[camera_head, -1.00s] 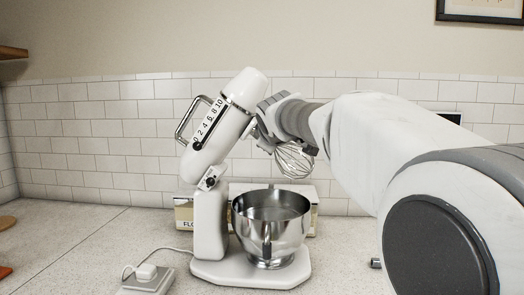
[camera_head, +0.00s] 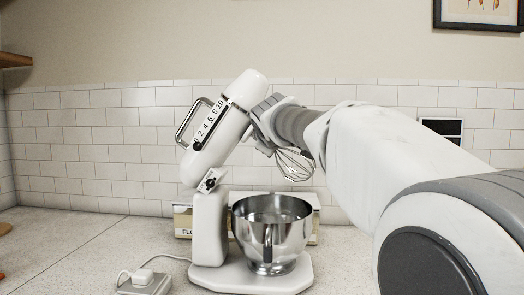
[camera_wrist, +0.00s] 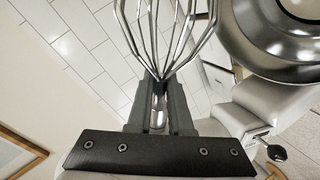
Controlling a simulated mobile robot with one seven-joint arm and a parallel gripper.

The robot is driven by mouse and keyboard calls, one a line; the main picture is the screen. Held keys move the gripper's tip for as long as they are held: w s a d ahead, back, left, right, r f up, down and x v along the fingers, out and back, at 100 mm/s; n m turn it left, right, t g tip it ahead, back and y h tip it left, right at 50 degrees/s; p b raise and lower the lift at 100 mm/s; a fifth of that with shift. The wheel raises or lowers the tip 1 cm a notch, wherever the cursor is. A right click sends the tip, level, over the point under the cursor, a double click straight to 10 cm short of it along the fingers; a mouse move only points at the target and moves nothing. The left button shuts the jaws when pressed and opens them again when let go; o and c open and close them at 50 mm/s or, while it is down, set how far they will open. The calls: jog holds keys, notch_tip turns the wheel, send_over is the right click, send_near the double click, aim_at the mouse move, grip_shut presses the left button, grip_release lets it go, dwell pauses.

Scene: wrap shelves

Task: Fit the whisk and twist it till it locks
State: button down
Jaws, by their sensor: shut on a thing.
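A white stand mixer stands on the counter with its head (camera_head: 222,128) tilted up. A steel bowl (camera_head: 272,232) sits on its base. The wire whisk (camera_head: 294,164) hangs below my gripper (camera_head: 272,138), beside the raised head. In the wrist view my gripper (camera_wrist: 160,105) is shut on the whisk's shaft, and the whisk's wires (camera_wrist: 165,30) fan out beyond the fingers. The mixer bowl (camera_wrist: 285,40) shows at the upper right there. The meeting of the whisk's top and the mixer head is hidden behind my gripper, so I cannot tell whether they touch.
Boxes (camera_head: 184,222), one marked with letters, stand behind the mixer against the tiled wall. A power plug and socket block (camera_head: 145,281) with a cord lie at the front left. The counter at left (camera_head: 60,240) is largely clear. A wall panel (camera_head: 441,128) is at right.

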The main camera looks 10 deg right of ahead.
jog(key=shift+f, duration=0.15)
jog(key=shift+c, duration=1)
grip_release()
jog(key=shift+s, duration=0.1)
jog(key=d+b+v, duration=0.1)
jog(key=v, duration=0.5)
jog(key=shift+s+a+r+b, duration=0.25)
jog(key=shift+s+a+b, duration=0.1)
jog(key=shift+a, duration=0.2)
